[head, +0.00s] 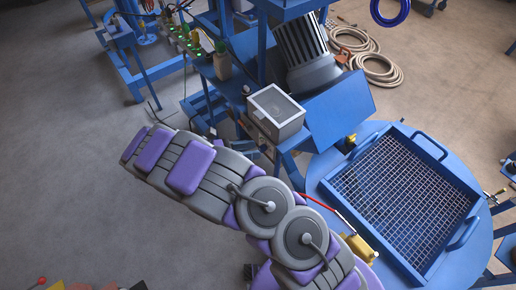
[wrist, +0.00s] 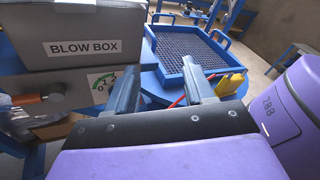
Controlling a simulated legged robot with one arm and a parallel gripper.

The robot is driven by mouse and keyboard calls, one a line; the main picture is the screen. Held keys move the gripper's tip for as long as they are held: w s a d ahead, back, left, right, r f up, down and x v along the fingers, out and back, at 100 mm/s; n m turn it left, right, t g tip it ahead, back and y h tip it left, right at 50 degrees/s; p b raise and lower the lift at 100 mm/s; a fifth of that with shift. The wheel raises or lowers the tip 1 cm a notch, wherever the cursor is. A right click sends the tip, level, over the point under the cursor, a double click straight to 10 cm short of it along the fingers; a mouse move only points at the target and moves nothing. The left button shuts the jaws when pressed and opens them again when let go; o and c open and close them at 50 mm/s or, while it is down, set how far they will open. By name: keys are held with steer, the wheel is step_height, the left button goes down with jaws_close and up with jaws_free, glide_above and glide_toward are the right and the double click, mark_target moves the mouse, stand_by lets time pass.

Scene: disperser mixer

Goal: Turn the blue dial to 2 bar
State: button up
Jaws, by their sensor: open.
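The grey blow box (wrist: 95,48), lettered on its front, stands at the upper left of the wrist view. The grey box with a glassy top (head: 276,112) in the head view may be the same one. Below the lettering, a small white scale plate (wrist: 102,83) shows a 0 and a green and dark arc. I cannot make out a blue dial on it; the left finger stands just right of the plate. My gripper (wrist: 158,66) is open, with nothing between its two fingers. I cannot tell whether it touches the panel.
A blue tray with a mesh floor (wrist: 192,52) sits on a round blue table (head: 313,178). A yellow fitting (wrist: 231,84) and red hose lie near it. An orange-handled valve (wrist: 30,98) sticks out left of the scale. Open floor (head: 60,170) lies left.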

steer(key=a+f+n+t, duration=0.3)
steer(key=a+f+n, duration=0.1)
steer(key=a, duration=0.2)
steer(key=n+t+y+p, duration=0.1)
steer(key=n+t+p, duration=0.1)
steer(key=n+t, duration=0.25)
glide_toward(262, 149)
steer(key=b+x, duration=0.1)
steer(key=x, duration=0.8)
steer(key=shift+w+f+n, duration=0.25)
steer(key=shift+f+n, duration=0.1)
steer(key=shift+f, duration=0.3)
steer(key=shift+d, duration=0.1)
steer(key=shift+c, duration=0.7)
steer(key=shift+a, duration=0.45)
steer(key=c, duration=0.4)
jaws_close()
